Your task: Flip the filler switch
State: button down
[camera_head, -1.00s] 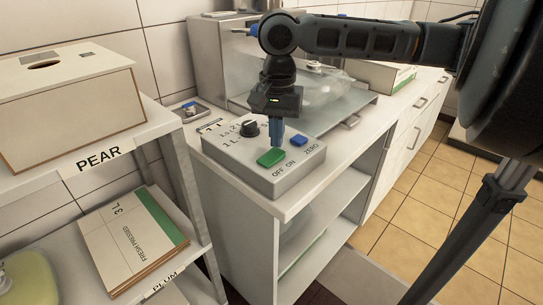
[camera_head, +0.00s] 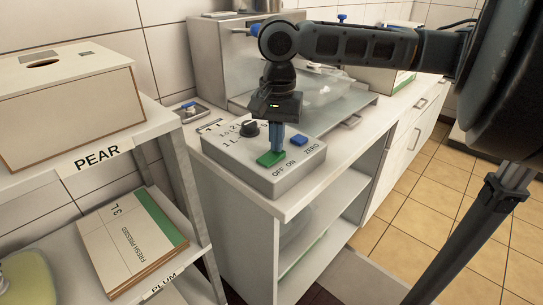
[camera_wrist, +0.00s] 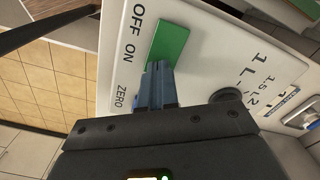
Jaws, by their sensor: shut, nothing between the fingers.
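The filler control box (camera_head: 228,160) is a grey slab on the counter. Its green filler switch (camera_head: 266,160) sits above the OFF and ON labels; it also shows in the wrist view (camera_wrist: 170,40). My gripper (camera_head: 277,151) points down with its blue fingers shut and empty. In the head view the fingertips are over the ON side of the green switch and hide part of it. In the wrist view the fingertips (camera_wrist: 157,66) are at the switch's ON end. I cannot tell whether they touch it.
A black knob (camera_head: 249,128) and a blue ZERO button (camera_head: 299,140) are on the same box. A glass-fronted filler machine (camera_head: 235,60) stands behind it. A shelf with a PEAR carton (camera_head: 70,105) is at left.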

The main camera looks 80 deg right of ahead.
jog(key=shift+f, duration=0.25)
jog(key=shift+r, duration=0.1)
notch_tip(320, 180, up, 7)
jog(key=p, duration=0.7)
dwell(0.6)
